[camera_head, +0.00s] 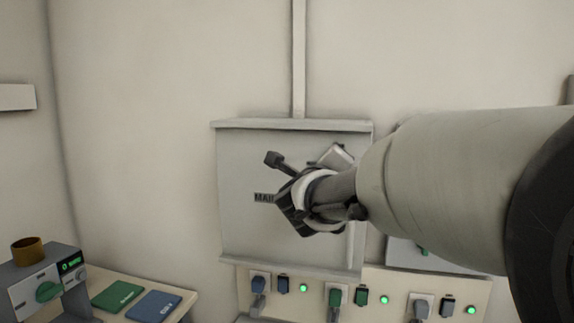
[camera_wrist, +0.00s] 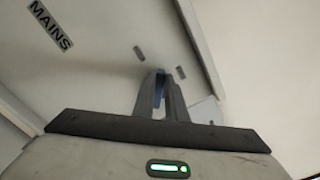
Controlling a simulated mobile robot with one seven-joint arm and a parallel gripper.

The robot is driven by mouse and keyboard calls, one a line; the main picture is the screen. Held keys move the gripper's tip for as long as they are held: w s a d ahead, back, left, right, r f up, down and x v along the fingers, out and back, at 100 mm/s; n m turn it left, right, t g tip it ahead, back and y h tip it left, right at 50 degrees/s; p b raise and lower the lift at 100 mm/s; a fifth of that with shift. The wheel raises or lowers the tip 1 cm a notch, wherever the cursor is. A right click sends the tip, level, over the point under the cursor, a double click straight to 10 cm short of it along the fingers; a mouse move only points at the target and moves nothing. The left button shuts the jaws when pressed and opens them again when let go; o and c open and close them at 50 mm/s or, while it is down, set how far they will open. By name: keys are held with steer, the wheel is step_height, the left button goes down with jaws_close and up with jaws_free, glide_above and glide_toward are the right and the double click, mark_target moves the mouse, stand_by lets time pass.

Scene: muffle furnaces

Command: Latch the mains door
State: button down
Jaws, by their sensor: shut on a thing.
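The grey mains door (camera_head: 240,170) is on a wall cabinet in the middle of the head view and looks flat against it. Its dark MAINS label (camera_head: 264,198) is partly covered by my gripper (camera_head: 297,205), whose fingertips are hidden there. In the wrist view, the label (camera_wrist: 50,25) is at the upper left. My gripper (camera_wrist: 161,82) is at the door's face near a long edge, shut on a small blue piece (camera_wrist: 160,88), apparently the latch handle. Most of that piece is hidden between the fingers. Two short grey marks (camera_wrist: 139,53) flank it on the door.
Below the cabinet is a socket panel (camera_head: 314,306) with several plugs and green lights. A bench (camera_head: 183,299) at the lower left holds a green book (camera_head: 117,295), a blue book (camera_head: 155,305) and a grey device (camera_head: 40,290). The wall left of the cabinet is clear.

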steer(key=shift+w+a+f+n+p, duration=0.1)
steer(key=shift+f+n+p, duration=0.05)
steer(key=shift+n, duration=1.1)
steer(key=shift+s+a+f+n+p, duration=0.1)
steer(key=shift+f+n, duration=0.1)
steer(key=shift+n, duration=1)
steer(key=shift+w+a+f+n+p, duration=0.1)
steer(key=shift+f+n+p, duration=0.05)
steer(key=shift+n, duration=1.1)
steer(key=c, duration=1.8)
jaws_free()
steer(key=shift+d, duration=0.1)
steer(key=shift+f, duration=0.1)
